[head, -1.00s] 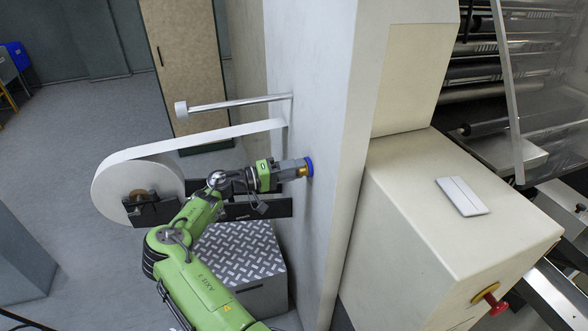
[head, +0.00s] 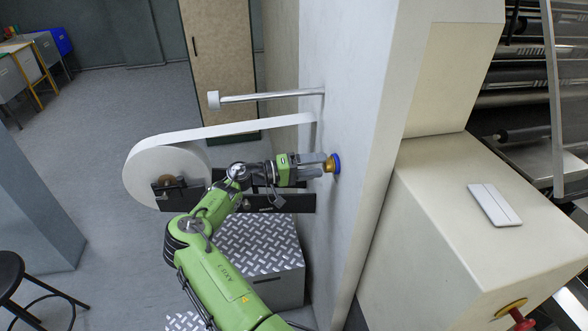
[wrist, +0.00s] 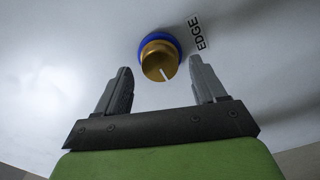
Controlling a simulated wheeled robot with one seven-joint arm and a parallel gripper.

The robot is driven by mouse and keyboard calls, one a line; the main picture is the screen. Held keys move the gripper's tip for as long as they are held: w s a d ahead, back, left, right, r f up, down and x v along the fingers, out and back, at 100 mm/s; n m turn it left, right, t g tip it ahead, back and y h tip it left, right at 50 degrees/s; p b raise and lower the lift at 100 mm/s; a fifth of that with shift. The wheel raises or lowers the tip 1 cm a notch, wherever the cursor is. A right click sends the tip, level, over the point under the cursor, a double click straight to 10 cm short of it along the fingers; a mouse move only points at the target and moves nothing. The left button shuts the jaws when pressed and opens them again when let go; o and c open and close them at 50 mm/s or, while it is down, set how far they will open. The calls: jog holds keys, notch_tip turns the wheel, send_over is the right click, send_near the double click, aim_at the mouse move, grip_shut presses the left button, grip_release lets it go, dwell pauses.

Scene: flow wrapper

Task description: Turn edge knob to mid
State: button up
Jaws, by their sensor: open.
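The edge knob (wrist: 158,60) is brass-coloured with a blue ring at its base and a white pointer line. In the wrist view it sits on the pale panel beside a label reading EDGE (wrist: 196,32). The pointer is toward the lower right in that picture. The knob also shows in the head view (head: 330,164) on the machine's side wall. My gripper (wrist: 161,78) is open, its two grey fingers apart on either side of the knob's near end. I cannot tell whether either finger touches it. In the head view my gripper (head: 322,165) points at the knob.
A white film roll (head: 160,176) on a holder stands left of the wall, with its web running above my arm. A metal bar (head: 265,97) sticks out above it. A tread-plate step (head: 262,250) is below. A red knob (head: 522,322) is at lower right.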

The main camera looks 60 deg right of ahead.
jog(key=b+v, duration=0.1)
jog(key=v, duration=1.3)
